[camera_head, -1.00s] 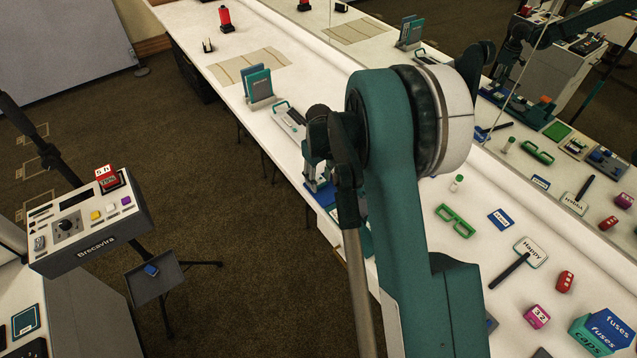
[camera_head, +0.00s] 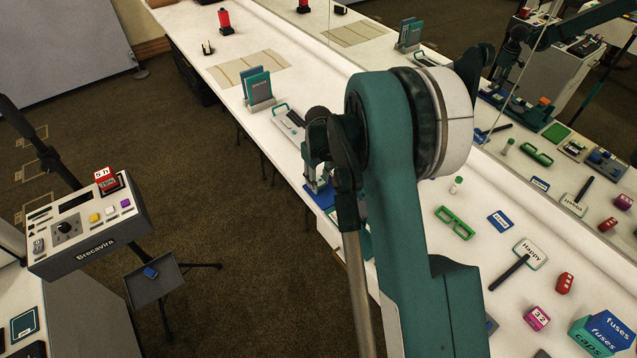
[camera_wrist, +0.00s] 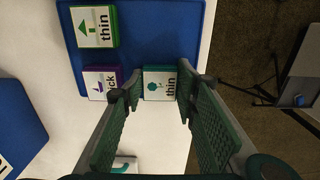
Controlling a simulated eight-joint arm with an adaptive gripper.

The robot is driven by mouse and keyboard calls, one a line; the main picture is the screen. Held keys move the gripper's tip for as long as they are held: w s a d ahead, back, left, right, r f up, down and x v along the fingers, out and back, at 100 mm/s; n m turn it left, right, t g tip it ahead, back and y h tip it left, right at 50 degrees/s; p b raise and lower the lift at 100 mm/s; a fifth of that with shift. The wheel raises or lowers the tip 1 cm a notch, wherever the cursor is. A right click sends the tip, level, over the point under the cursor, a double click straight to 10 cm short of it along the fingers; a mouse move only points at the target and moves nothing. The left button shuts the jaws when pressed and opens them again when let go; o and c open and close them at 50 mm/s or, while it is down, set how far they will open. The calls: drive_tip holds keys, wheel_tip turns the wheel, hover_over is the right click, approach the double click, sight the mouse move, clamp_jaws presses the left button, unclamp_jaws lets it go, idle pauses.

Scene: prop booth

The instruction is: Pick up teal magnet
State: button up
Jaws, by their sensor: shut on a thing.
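The teal magnet (camera_wrist: 160,85) is a small tile with a white face, a teal plant-like picture and the word "thin". My gripper (camera_wrist: 159,88) is shut on it, with one finger at each side, in the wrist view. The magnet is at the edge of a blue board (camera_wrist: 150,25); I cannot tell whether it touches the board. A purple-edged magnet (camera_wrist: 98,84) lies just left of it, partly hidden by a finger. In the head view my arm largely hides the gripper.
Another blue panel (camera_wrist: 15,125) lies left in the wrist view. The head view shows green glasses (camera_head: 455,222), a "Happy" sign (camera_head: 529,254) and stacked boxes (camera_head: 603,333) on the white counter (camera_head: 425,180). The counter edge drops to dark floor at left.

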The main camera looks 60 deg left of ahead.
sight(319, 182)
wheel_tip(319, 182, up, 10)
idle(0.6)
